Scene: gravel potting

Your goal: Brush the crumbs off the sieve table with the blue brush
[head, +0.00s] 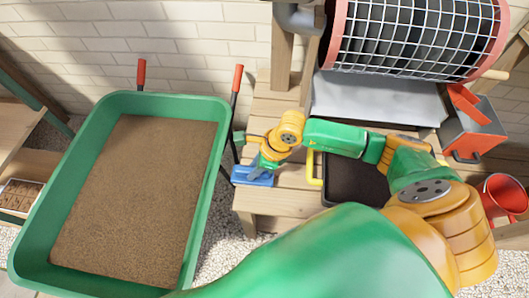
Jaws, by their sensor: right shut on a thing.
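The wooden sieve table (268,203) stands right of centre, under the drum sieve. The blue brush (252,176) is at the table's left edge, beside the green tub. My right gripper (260,164) is shut on the blue brush from above; its arm reaches in from the lower right across the table. I cannot tell whether the bristles touch the tabletop. No crumbs can be made out at this size, and my arm hides part of the table. My left gripper is not in view.
A green tub (38,215) of brown soil fills the left. A dark tray (316,178) with a yellow handle lies on the table. The drum sieve (415,35), a red-grey scoop bin (472,130) and a red bucket (505,194) stand at right. Gravel (222,225) covers the floor.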

